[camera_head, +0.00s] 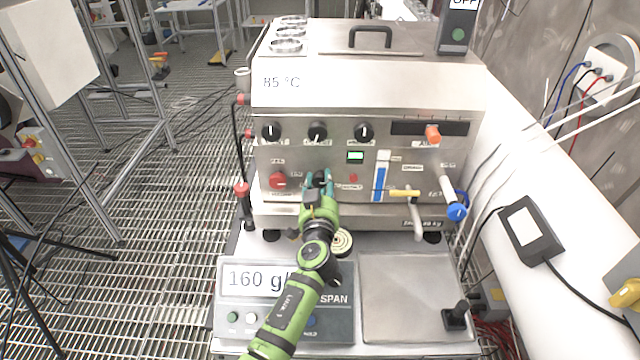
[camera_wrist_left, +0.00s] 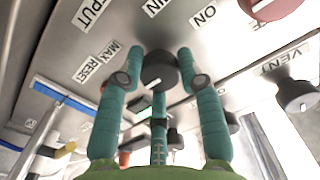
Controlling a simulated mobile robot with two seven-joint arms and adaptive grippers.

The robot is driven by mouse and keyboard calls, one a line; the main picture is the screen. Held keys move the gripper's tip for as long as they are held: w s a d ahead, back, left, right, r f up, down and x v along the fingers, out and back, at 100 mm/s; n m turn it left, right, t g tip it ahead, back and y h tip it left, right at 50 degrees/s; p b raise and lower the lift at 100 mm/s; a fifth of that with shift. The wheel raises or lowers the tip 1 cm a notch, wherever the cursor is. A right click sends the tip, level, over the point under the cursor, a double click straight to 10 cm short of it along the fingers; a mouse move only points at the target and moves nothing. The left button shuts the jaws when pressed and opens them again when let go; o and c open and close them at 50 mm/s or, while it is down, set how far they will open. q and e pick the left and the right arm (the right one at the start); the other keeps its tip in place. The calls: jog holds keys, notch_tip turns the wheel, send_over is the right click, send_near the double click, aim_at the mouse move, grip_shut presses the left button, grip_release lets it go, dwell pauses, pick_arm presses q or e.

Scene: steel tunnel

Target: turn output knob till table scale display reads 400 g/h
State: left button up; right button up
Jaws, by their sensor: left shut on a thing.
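The output knob (camera_wrist_left: 159,72) is a dark round knob on the steel machine's front panel, with printed labels including "MIN" and "MAX" around it. In the head view it is mostly hidden behind my fingers. My left gripper (camera_head: 320,184) has its teal fingers closed around the knob, and they also show around it in the wrist view. The table scale (camera_head: 235,301) stands in front of the machine. Its display (camera_head: 258,279) reads 160, followed by "g/", and my green left arm covers the rest. My right gripper is not in view.
A red knob (camera_head: 278,181) sits just left of my fingers. Three black knobs (camera_head: 317,131) line the panel above. A yellow-handled tap (camera_head: 405,193) and a blue-ended valve (camera_head: 456,212) stick out at right. A bare steel plate (camera_head: 408,290) lies right of the scale display.

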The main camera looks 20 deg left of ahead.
pick_arm(q)
jog(key=m+b, duration=0.1)
jog(key=m, duration=0.1)
jog(key=shift+r+m, duration=0.2)
jog(key=shift+m, duration=0.2)
jog(key=m, duration=0.2)
jog(key=shift+m, duration=0.4)
jog(key=m, duration=0.5)
jog(key=shift+w+r, duration=0.1)
jog(key=shift+r, duration=0.05)
jog(key=m, duration=0.6)
jog(key=shift+p, duration=0.4)
jog(key=m+p, duration=0.1)
jog(key=m, duration=0.2)
jog(key=shift+d, duration=0.1)
jog(key=shift+f+m+p, duration=0.2)
jog(key=shift+m+p, duration=0.25)
jog(key=shift+m, duration=1.15)
jog(key=o, duration=1.1)
jog(key=shift+f, duration=0.15)
